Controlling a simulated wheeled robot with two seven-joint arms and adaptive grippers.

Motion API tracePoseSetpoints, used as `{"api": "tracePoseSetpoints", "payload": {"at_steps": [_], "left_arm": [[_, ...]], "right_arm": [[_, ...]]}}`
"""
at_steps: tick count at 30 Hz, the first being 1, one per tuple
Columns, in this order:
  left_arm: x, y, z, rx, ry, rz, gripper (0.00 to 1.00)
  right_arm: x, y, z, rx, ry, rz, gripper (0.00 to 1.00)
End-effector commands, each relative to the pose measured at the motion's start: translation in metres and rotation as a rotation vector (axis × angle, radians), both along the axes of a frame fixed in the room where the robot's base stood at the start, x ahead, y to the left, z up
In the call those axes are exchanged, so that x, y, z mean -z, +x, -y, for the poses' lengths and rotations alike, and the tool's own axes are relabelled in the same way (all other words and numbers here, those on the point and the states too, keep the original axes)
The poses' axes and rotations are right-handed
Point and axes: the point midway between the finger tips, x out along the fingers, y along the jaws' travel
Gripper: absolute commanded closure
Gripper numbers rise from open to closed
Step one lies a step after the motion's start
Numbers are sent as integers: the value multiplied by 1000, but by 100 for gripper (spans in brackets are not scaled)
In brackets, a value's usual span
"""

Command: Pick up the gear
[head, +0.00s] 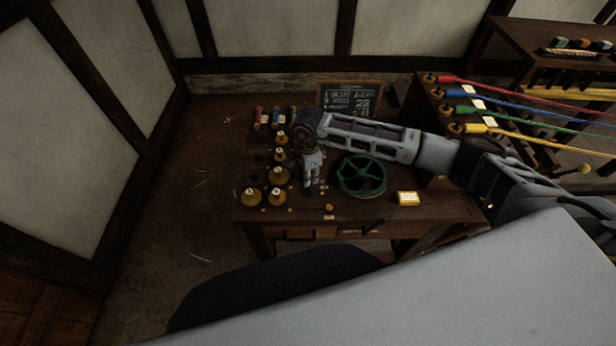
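A green spoked wheel (362,175), the most gear-like thing in view, lies on the dark wooden workbench (400,215). My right gripper (311,182) points down over the bench, just left of the green wheel and apart from it in the picture. Its fingers are small and dark, so I cannot tell whether they are open or shut. I see nothing clearly held in it. My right arm reaches in from the right and passes behind the wheel in the picture. My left gripper is not in view.
Several brass knobbed pieces (278,176) stand left of the gripper. Coloured spools (276,117) and a chalkboard (349,97) are at the back. A lit label (408,198) lies at the right. Coloured ropes (520,97) run off right. Floor on the left is clear.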

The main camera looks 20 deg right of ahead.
Motion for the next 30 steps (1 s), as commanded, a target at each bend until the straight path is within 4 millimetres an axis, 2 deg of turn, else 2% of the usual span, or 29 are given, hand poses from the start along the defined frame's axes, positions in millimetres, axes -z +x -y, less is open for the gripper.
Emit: {"api": "tracePoseSetpoints", "payload": {"at_steps": [1,6,14,20,23,30], "left_arm": [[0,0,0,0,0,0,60],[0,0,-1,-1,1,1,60],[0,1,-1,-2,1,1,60],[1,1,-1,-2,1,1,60],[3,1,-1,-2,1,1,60],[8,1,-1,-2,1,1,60]], "right_arm": [[0,0,0,0,0,0,80],[0,0,0,0,0,0,100],[0,0,0,0,0,0,100],[-8,0,0,-1,1,1,100],[-16,1,0,0,1,2,100],[-50,1,0,0,2,5,100]]}}
